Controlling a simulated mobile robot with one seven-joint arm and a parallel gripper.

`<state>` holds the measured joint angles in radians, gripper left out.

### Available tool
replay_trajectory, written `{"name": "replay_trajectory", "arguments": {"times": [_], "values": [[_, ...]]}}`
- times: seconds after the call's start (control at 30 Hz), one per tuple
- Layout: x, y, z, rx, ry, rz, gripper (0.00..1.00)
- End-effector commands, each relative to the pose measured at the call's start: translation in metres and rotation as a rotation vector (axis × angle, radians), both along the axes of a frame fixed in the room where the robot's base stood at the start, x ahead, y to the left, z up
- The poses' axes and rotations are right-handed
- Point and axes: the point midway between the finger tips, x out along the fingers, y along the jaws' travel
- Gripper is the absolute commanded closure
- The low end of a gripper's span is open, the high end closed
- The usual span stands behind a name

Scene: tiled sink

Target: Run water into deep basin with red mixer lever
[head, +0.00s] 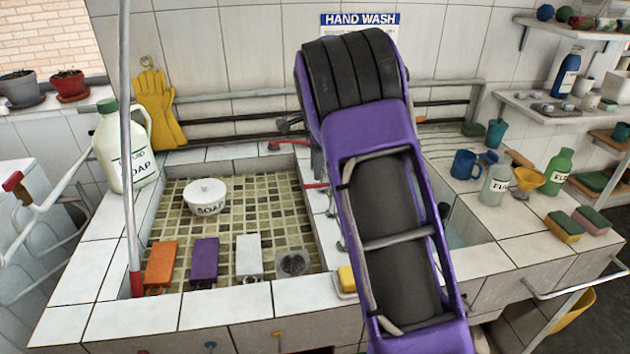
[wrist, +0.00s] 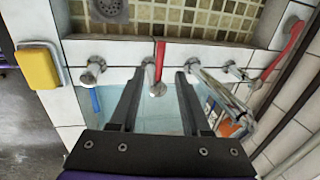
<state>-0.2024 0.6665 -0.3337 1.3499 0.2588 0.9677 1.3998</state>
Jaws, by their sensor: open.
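In the wrist view a red lever (wrist: 160,62) with a chrome knob-like end stands on the tiled divider, seen between my fingertips; I cannot tell whether they touch it. A second red lever (wrist: 290,46) is to the right, near the wall and a chrome spout (wrist: 238,104). In the head view the red levers show at the divider (head: 317,186) and at the back (head: 287,142); I cannot tell which is the mixer's. The deep basin (wrist: 152,122) is pale blue below my gripper (wrist: 160,73), which is open and empty. My arm hides the gripper in the head view.
The shallow mosaic basin (head: 268,208) holds a soap bowl (head: 205,198) and coloured blocks. A yellow sponge (wrist: 38,68) lies on the divider. Several chrome fittings line it. A mug (head: 465,164) and bottles crowd the right counter. Wall pipes (head: 235,132) run behind.

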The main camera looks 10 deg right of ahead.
Motion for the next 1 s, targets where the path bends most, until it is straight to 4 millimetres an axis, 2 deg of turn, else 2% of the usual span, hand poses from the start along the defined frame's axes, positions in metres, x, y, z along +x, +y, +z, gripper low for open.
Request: {"name": "replay_trajectory", "arguments": {"times": [0.1,0.3,0.7,0.97,1.0], "values": [[0.004,0.0,-0.025,0.0,0.002,-0.001,0.53],[0.009,0.0,-0.047,0.0,0.001,0.0,0.53],[0.011,0.0,-0.054,0.0,-0.001,0.0,0.53],[0.011,0.0,-0.054,0.0,-0.001,0.0,1.0],[0.011,0.0,-0.054,0.0,-0.001,0.0,1.0]]}}
